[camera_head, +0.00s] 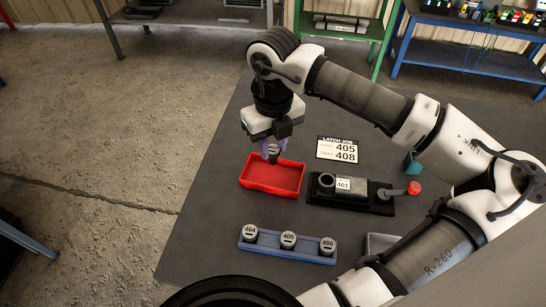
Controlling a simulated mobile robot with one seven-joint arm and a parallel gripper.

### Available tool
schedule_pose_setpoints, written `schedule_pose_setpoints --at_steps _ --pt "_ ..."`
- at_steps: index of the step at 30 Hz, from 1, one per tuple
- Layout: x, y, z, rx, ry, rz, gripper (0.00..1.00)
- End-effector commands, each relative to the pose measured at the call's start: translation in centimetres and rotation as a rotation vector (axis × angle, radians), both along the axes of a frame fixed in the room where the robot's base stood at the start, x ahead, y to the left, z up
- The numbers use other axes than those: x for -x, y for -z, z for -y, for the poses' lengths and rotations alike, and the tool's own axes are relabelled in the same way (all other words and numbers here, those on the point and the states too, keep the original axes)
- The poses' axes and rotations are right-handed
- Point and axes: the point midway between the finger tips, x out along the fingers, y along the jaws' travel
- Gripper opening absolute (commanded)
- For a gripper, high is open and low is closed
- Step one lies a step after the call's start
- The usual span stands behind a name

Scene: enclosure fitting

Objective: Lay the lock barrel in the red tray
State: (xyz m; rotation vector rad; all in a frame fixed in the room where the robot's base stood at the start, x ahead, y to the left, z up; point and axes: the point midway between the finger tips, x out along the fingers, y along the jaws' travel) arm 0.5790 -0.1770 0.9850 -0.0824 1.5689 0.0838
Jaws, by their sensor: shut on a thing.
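My gripper (273,152) is above the back edge of the red tray (270,190), pointing down. Its purplish fingers are shut on a small lock barrel (273,148) with a pale round face and a dark number that looks like 402. The fingers hide most of the barrel, and I cannot tell whether it touches the tray. The tray is shallow and rectangular, and the part of its floor that I see is bare.
A blue rack (262,249) holds barrels 404 (250,232), 405 (288,240) and 406 (327,246). A black latch fixture marked 401 (325,185) with a red knob (414,188) stands right of the tray. A job card (337,149) lies behind it.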

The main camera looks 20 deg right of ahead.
Motion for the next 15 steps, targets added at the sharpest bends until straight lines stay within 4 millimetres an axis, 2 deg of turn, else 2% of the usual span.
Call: schedule_pose_setpoints --at_steps 15 --pt "0.0 5.8 -0.1 -0.001 -0.002 0.000 0.00"
